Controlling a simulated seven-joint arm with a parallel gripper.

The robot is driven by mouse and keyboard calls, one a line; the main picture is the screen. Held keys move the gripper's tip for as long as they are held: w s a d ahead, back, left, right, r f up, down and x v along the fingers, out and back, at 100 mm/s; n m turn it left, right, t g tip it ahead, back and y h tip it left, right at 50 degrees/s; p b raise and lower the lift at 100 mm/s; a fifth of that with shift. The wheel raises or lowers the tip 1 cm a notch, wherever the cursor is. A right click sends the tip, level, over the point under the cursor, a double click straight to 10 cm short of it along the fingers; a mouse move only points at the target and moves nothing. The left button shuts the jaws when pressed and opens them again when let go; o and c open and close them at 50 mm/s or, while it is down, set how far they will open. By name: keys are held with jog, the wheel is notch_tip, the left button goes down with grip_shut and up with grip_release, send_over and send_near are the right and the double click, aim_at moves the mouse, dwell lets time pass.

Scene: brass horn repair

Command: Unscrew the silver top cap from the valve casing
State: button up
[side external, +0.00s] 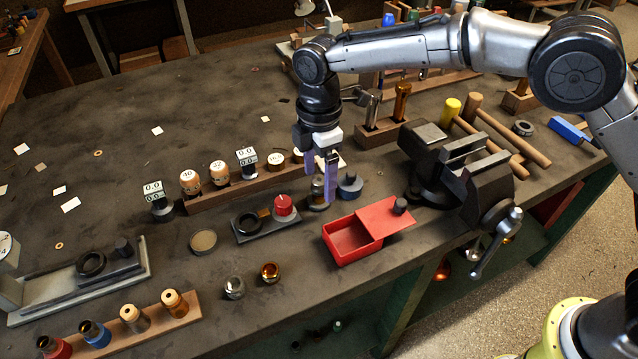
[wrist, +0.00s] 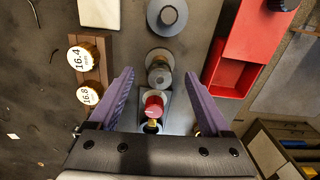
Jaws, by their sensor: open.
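The valve casing (side external: 317,203) appears as a small upright metal cylinder on a dark round base, just right of the red-knobbed fixture. Its silver top cap (wrist: 158,74) shows from above in the wrist view as a dull grey disc. My gripper (side external: 320,190) points straight down over it, with purple fingers apart. In the wrist view my gripper (wrist: 159,75) has one finger left and one right of the cap, with a visible gap on both sides. The near finger partly hides the casing in the side view. I cannot tell the exact fingertip height against the cap.
A red box (side external: 340,247) with a half-open lid and a blue-grey round part (side external: 350,186) stand close by. The fixture with a red knob (side external: 283,205) is at left. A wooden gauge rack (side external: 235,195) lies behind; a vise (side external: 465,180) stands right.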

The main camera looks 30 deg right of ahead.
jog(key=m, duration=0.6)
jog(key=shift+m, duration=0.3)
jog(key=m, duration=0.5)
jog(key=shift+m, duration=0.4)
grip_shut()
dwell(0.3)
jog(key=n, duration=0.4)
